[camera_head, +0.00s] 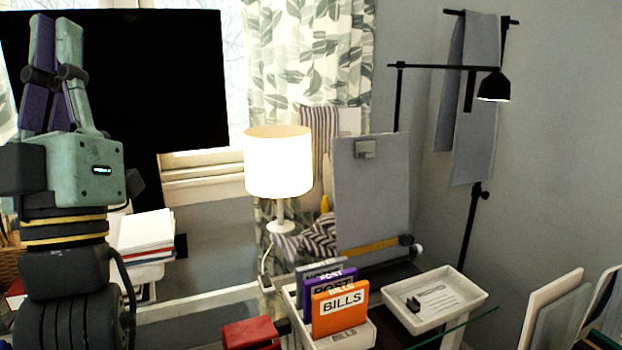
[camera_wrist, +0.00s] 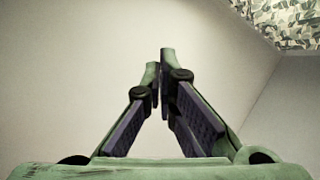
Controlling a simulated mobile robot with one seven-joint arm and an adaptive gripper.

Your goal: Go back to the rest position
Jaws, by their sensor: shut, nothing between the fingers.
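My gripper (camera_head: 56,24) stands upright at the left of the head view, fingertips pointing up, with green and purple fingers brought together. It is in front of a large black panel (camera_head: 190,80). In the wrist view my gripper (camera_wrist: 160,58) is shut, its tips close together with nothing seen between them. Behind the fingers the wrist view shows only plain pale surfaces and a patch of leaf-patterned cloth (camera_wrist: 285,22) at the top right.
A lit lamp (camera_head: 278,162) stands mid-view. In front are a holder with an orange BILLS folder (camera_head: 340,308), a red box (camera_head: 250,333) and a white tray (camera_head: 435,298). Papers (camera_head: 145,232) are stacked beside my arm. A black floor lamp (camera_head: 494,87) stands right.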

